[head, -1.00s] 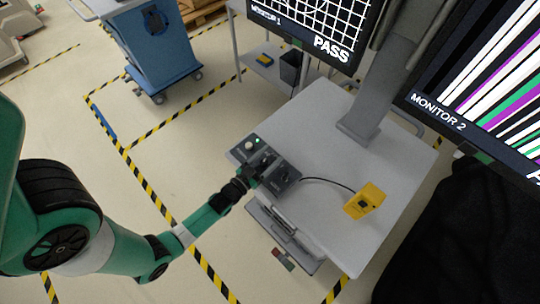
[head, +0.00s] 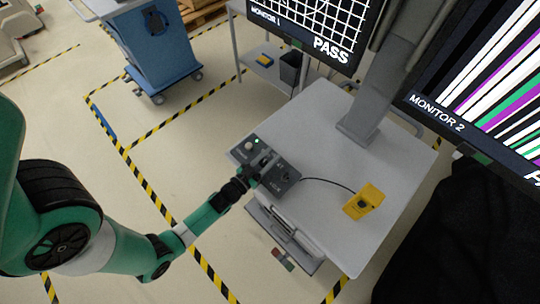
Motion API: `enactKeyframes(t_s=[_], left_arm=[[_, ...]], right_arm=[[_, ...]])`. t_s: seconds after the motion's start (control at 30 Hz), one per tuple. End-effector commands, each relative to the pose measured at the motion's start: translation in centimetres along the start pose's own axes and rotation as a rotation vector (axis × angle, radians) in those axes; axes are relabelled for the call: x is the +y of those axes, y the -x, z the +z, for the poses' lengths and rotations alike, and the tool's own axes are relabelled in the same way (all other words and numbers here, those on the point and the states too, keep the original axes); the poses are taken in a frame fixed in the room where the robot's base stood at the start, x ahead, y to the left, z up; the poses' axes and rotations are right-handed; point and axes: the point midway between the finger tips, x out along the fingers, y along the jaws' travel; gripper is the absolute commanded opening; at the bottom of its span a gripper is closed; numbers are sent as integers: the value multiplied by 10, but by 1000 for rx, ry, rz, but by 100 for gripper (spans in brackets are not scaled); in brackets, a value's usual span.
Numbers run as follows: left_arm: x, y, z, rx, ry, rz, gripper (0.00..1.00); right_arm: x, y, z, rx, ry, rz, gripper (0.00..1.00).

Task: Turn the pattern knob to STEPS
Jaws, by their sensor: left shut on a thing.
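A dark grey control box (head: 287,183) sits at the left corner of the white cart top (head: 315,135). It has a round pale knob or button and a small green light on its left part. My left gripper (head: 256,172) is shut at the middle of the box, on what seems to be the pattern knob, which the gripper mostly hides. The knob's setting and labels are too small to read. Monitor 1 (head: 318,22) shows a white grid and PASS. Monitor 2 (head: 490,90) shows slanted white, purple and green stripes. My right gripper is not in view.
A grey monitor post (head: 365,110) rises at the cart's back. A blue cart (head: 155,45) stands at the upper left. The cart top's middle is clear.

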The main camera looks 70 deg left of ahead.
Motion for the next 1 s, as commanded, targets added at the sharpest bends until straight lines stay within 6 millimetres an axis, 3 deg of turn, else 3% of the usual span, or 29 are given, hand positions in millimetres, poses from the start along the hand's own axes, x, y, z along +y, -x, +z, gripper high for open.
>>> enactKeyframes(t_s=[0.33, 0.6, 0.93, 0.97, 1.0], left_arm=[[3, -2, -9, -2, 3, 201, 0], [11, 1, -1, -2, 5, 406, 0], [13, 2, -1, -3, 6, 423, 0], [13, 2, -1, -3, 6, 423, 42], [14, 2, 0, -3, 6, 423, 50]], right_arm=[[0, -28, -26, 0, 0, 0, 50], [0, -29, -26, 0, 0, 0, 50], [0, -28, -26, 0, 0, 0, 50], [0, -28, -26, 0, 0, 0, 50], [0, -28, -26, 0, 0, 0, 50]])
